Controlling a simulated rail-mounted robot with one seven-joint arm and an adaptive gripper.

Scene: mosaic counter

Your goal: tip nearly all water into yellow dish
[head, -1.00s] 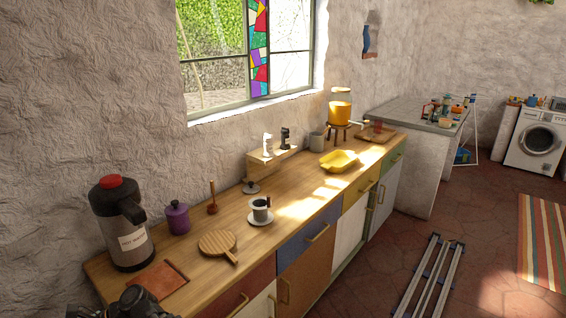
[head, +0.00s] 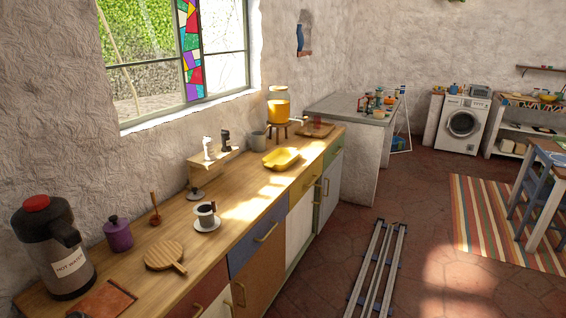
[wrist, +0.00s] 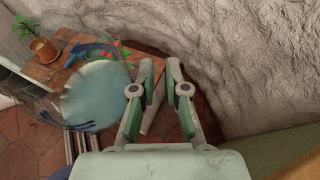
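The yellow dish (head: 282,158) lies on the wooden counter, below the orange dispenser, and looks empty. My gripper (wrist: 160,72) has green and grey fingers with a narrow gap between them, where a pale strip like a handle shows. A clear vessel (wrist: 52,100) with a pale blue round water surface (wrist: 95,95) sits against the left finger, above the floor. My gripper appears shut on its handle, though the see-through glass makes the grip hard to make out. Neither gripper nor vessel shows in the head view, and the dish is not in the wrist view.
On the counter stand a hot-water flask (head: 52,250), a purple pot (head: 118,233), a round board (head: 165,256), a cup on a saucer (head: 206,216), a small shelf (head: 214,164), a grey mug (head: 258,140) and the dispenser (head: 278,105). Floor rails (head: 377,270) run alongside.

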